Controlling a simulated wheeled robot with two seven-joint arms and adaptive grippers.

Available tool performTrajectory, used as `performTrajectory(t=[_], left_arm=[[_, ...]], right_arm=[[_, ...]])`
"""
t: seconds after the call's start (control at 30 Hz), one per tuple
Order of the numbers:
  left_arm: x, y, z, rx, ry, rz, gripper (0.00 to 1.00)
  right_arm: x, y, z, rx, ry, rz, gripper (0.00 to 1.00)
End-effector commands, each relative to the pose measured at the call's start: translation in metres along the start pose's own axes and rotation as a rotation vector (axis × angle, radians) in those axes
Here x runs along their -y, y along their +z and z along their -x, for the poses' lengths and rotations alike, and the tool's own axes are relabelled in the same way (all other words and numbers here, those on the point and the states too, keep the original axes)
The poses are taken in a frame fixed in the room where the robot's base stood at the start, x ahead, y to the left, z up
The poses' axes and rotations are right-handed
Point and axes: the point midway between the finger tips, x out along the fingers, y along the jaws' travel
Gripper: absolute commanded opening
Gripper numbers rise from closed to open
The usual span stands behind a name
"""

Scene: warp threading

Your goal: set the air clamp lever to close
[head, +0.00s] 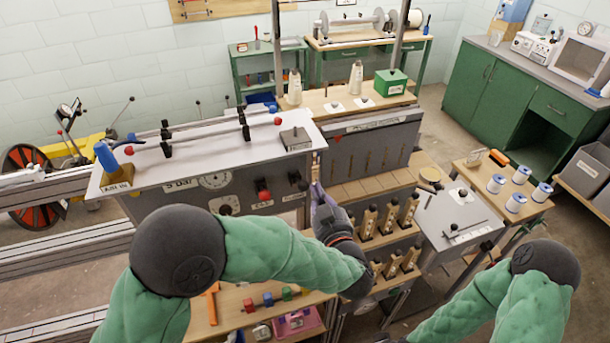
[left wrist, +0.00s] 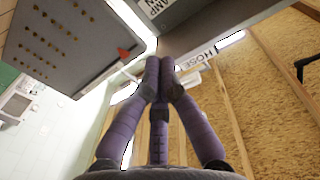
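A grey control panel (head: 232,190) has a round gauge marked 5 Bar, a red knob (head: 264,194) and black knobs. My left gripper (head: 318,188) is at the right end of this panel, its purple fingers pointing up. In the left wrist view, the fingertips of this gripper (left wrist: 160,72) are together, with nothing visible between them. A plate ending in "AMP" (left wrist: 167,8) and a partly covered label reading like "HOSE" (left wrist: 200,57) are beyond them. A small orange-red part (left wrist: 123,53) is left of the fingers. I cannot tell which part is the clamp lever or its setting.
A wooden rack with several upright wooden pieces (head: 390,222) stands just right of my left gripper. A grey box (head: 457,215) and a side table with white spools (head: 515,203) are farther right. A pink tray (head: 298,324) is low in front.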

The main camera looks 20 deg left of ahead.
Motion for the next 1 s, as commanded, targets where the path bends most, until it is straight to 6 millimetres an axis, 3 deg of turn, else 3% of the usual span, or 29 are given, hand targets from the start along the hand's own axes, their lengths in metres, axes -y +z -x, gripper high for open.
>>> performTrajectory(t=[0.23,0.37,0.83,1.0], left_arm=[[0.000,0.000,-0.004,0.000,0.000,0.002,0.00],[0.000,0.001,-0.017,0.002,-0.002,0.004,0.00],[0.001,0.001,-0.102,0.000,-0.002,0.002,0.00],[-0.001,0.025,-0.093,0.002,0.004,-0.001,0.00]], right_arm=[[0.000,0.000,-0.001,0.000,0.000,0.000,0.00],[-0.001,0.000,-0.003,0.000,0.000,0.000,0.00],[-0.004,-0.001,-0.012,0.000,0.000,0.000,0.00],[-0.006,-0.001,-0.018,0.000,0.000,0.000,0.00]])
